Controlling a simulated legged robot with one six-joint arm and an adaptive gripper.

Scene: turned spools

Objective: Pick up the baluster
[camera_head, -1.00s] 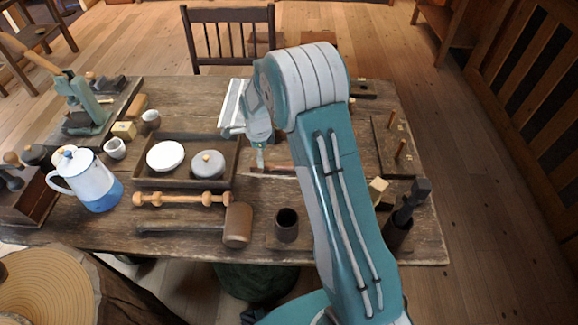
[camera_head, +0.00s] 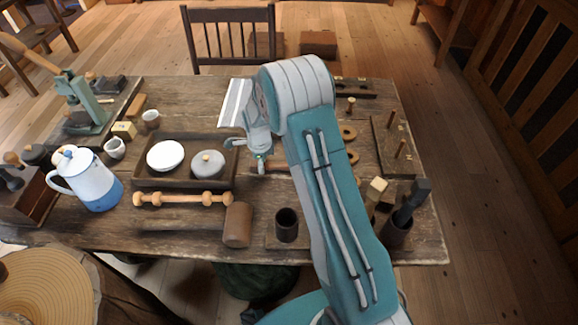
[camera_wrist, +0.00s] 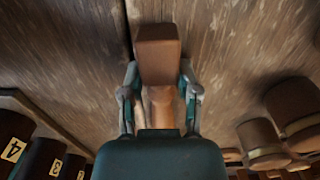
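The baluster appears to be the red-brown turned piece (camera_head: 278,166) lying on the table beneath my gripper, partly hidden by the arm in the head view. In the wrist view its square block end (camera_wrist: 158,55) and rounder neck (camera_wrist: 161,105) lie between the fingers. My gripper (camera_head: 249,154) points down, its fingers spread; it also shows in the wrist view (camera_wrist: 159,95), one finger on each side of the piece. Narrow gaps seem to show beside the neck. Contact cannot be told.
A tray (camera_head: 140,182) with a white bowl and lidded pot lies left. A light knobbed spindle (camera_head: 182,199), a mallet head (camera_head: 238,226) and a dark cup (camera_head: 287,226) are nearer the front. Rings (camera_head: 348,132) and a pegged board (camera_head: 378,140) lie right.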

